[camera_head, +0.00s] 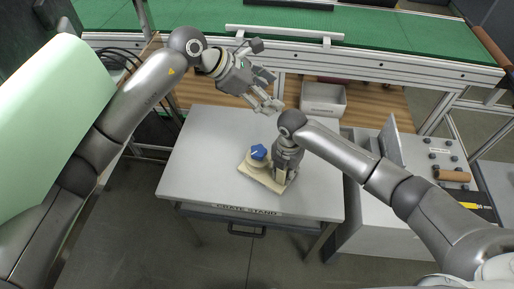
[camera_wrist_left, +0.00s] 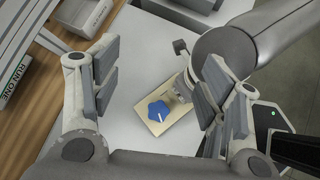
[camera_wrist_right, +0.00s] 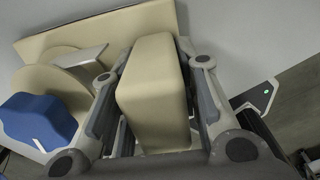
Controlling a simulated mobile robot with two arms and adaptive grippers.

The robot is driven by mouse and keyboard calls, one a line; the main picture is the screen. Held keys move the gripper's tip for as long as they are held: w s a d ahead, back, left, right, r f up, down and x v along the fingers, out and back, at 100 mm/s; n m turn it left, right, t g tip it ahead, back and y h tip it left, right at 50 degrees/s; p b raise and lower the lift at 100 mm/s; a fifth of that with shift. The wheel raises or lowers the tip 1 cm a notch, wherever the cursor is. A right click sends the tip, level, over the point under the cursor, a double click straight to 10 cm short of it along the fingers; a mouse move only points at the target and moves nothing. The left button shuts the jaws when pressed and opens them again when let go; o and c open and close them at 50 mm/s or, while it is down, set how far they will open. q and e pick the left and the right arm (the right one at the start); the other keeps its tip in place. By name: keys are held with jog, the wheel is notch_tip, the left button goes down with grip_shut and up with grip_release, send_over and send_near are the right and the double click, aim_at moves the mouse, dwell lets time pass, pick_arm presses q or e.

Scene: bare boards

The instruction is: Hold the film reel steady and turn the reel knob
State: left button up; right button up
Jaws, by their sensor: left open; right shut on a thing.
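The film reel is a cream piece with a flat base plate (camera_head: 251,174) on the grey stand. Its blue reel knob (camera_head: 258,152) sits on top at the left; the knob also shows in the left wrist view (camera_wrist_left: 158,111). My right gripper (camera_head: 281,177) points down and is shut on the reel's upright cream block (camera_wrist_right: 152,85), with the knob (camera_wrist_right: 38,121) to the left in the right wrist view. My left gripper (camera_head: 268,92) is open and empty, above the stand's back edge and apart from the reel. In its wrist view the knob lies between the spread fingers.
The stand's top (camera_head: 205,150) is clear left of the reel. A grey bin (camera_head: 323,98) sits on the wooden surface behind it. A grey unit with a panel (camera_head: 440,160) stands at the right. A green conveyor (camera_head: 390,35) runs across the back.

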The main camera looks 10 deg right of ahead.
aim_at(259, 151)
pick_arm(q)
jog(key=a+f+n+g+y, duration=0.15)
jog(key=a+f+y, duration=0.25)
jog(key=a+f, duration=0.5)
jog(key=shift+t+y, duration=0.25)
jog(key=shift+y, duration=0.05)
jog(key=x, duration=0.9)
jog(key=s+d+x, duration=0.1)
jog(key=x, duration=0.4)
jog(key=shift+d+r, duration=0.1)
jog(key=c, duration=1)
jog(key=shift+n, duration=0.35)
jog(key=n+t, duration=0.1)
jog(key=n, duration=0.1)
jog(key=n+t, duration=0.1)
jog(key=n, duration=0.1)
jog(key=shift+d+n+y, duration=0.1)
jog(key=shift+n+y, duration=0.2)
jog(key=n, duration=0.2)
jog(key=n+t+y, duration=0.1)
jog(key=n, duration=0.2)
jog(key=shift+s+d+n+y, duration=0.1)
jog(key=shift+n+y, duration=0.2)
